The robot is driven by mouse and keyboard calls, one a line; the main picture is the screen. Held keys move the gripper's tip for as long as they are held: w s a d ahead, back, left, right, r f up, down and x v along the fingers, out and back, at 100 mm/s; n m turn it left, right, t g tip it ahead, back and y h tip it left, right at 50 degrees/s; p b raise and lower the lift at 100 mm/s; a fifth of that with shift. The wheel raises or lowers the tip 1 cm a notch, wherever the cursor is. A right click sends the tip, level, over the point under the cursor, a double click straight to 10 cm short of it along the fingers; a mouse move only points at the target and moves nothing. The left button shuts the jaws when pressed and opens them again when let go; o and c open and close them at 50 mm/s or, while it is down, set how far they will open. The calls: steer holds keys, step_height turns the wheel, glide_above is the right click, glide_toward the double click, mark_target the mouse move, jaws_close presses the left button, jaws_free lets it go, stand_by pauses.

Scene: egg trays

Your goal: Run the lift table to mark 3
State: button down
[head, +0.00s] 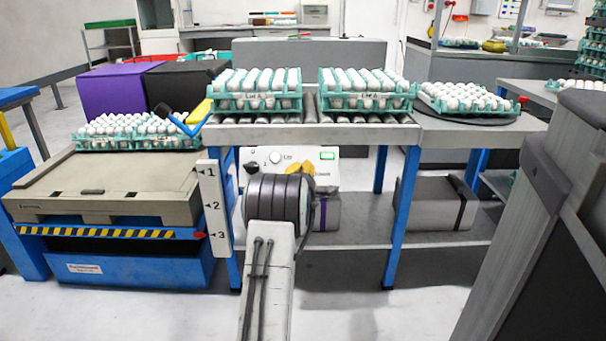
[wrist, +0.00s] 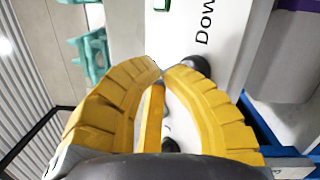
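The lift table (head: 140,272) stands at the left in the head view, with a blue base and a yellow-black striped edge. A beige platform (head: 75,205) tops it. Its red pointer (head: 200,236) is about level with mark 3 on the white scale (head: 212,168). The white control panel (head: 331,155) is under the conveyor, with knobs and a green display. My gripper (head: 301,168) is in front of it. In the wrist view its yellow fingertips (wrist: 161,71) meet near a dark button (wrist: 197,64) below the "Down" label (wrist: 205,25). Contact is unclear; a finger partly hides the button.
Egg trays (head: 130,143) sit at the platform's back. More stand on the roller table (head: 310,133) and a dark round plate (head: 470,120). Blue table legs (head: 404,215) flank the panel. A purple box (head: 112,90) is behind the lift. A grey box (head: 435,202) sits on the lower shelf.

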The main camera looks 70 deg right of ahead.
steer(key=shift+a+r, duration=0.15)
steer(key=shift+s+a+r, duration=0.3)
steer(key=shift+a+r, duration=0.55)
steer(key=shift+a, duration=0.05)
steer(key=shift+s+a+r, duration=0.3)
steer(key=shift+a+r, duration=0.5)
steer(key=shift+a, duration=0.05)
stand_by(0.3)
